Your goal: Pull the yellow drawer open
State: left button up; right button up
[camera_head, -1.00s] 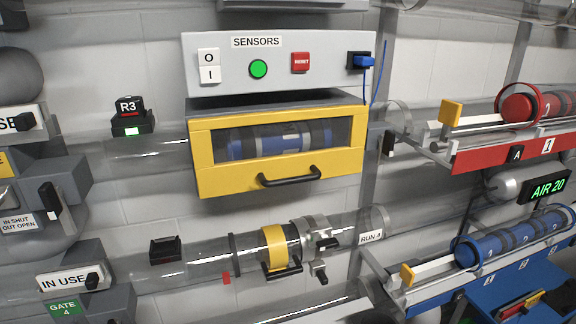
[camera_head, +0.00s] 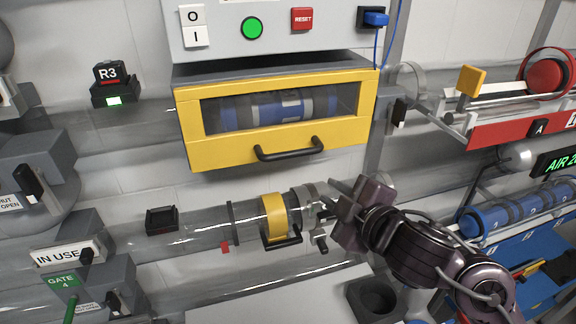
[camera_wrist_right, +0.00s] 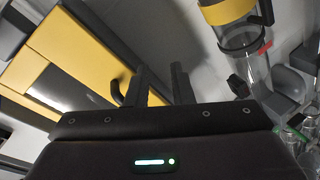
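The yellow drawer (camera_head: 276,154) has a yellow front frame with a window and sits in a grey housing under the sensor box. It looks closed. A blue canister (camera_head: 275,105) shows behind the window. The black handle (camera_head: 289,150) runs along the lower front. My right gripper (camera_head: 329,196) is below and right of the handle, apart from it. In the right wrist view, its two fingers (camera_wrist_right: 160,84) are apart with nothing between them. The yellow drawer front (camera_wrist_right: 88,50) and the curved handle (camera_wrist_right: 121,92) lie left of the fingers there. My left gripper is out of view.
A clear tube with a yellow band (camera_head: 274,217) runs below the drawer, close to my right gripper. A red tray (camera_head: 500,130) and a blue canister rack stand at the right.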

aim_at(290, 156)
jog(key=s+a+r+n+g+y, duration=0.15)
jog(key=a+r+n+y, duration=0.25)
jog(key=r+n, duration=0.45)
jog(key=x, duration=0.4)
jog(key=f+x, duration=0.1)
jog(key=x, duration=0.1)
jog(key=shift+w+a, duration=0.2)
jog(key=shift+a, duration=0.1)
grip_shut()
